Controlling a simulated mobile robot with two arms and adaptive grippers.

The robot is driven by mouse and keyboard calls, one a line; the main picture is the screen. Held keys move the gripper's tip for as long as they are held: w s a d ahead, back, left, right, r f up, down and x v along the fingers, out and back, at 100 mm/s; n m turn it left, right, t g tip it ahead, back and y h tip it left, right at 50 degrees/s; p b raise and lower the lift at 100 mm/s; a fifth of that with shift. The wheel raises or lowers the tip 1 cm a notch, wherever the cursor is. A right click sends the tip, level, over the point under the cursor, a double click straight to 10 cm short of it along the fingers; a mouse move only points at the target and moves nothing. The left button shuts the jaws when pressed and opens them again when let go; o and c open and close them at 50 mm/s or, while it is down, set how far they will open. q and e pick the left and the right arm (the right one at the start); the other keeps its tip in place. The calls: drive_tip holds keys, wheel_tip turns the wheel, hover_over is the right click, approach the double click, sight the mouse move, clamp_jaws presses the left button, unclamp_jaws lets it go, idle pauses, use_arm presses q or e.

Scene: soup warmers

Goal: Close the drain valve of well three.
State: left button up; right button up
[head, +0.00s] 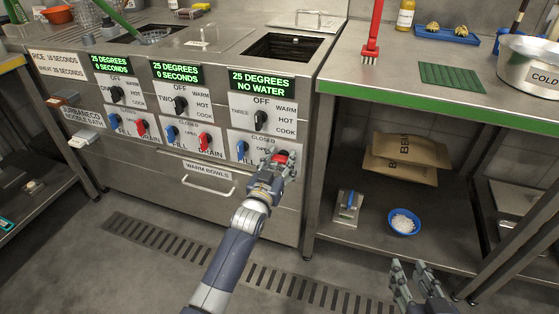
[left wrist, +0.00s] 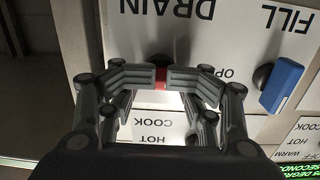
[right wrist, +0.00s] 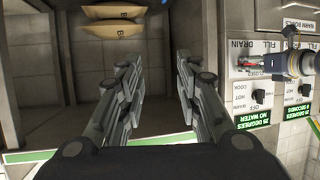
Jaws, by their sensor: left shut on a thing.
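Well three's panel (head: 264,116) is the rightmost one, under a green display (head: 262,83) reading 25 degrees, no water. My left gripper (head: 279,160) is at its red drain handle (head: 281,155). In the left wrist view, my left fingertips (left wrist: 161,77) are shut on the red handle (left wrist: 161,84), just beside its dark pivot. The fingers hide most of the handle, so I cannot tell its exact angle. The red handle also shows in the right wrist view (right wrist: 248,62). My right gripper (head: 420,276) is open and empty, low in front of the right-hand shelf.
Well three's blue fill handle (head: 242,149) is left of the drain handle. A black knob (head: 260,119) sits above. Wells one and two have similar handles further left. A drawer handle (head: 208,185) is below. The green-edged counter (head: 450,109) stands right; the floor in front is clear.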

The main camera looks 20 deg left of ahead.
use_arm(q)
drive_tip(key=shift+w+r, duration=0.2)
drive_tip(key=shift+r, duration=0.15)
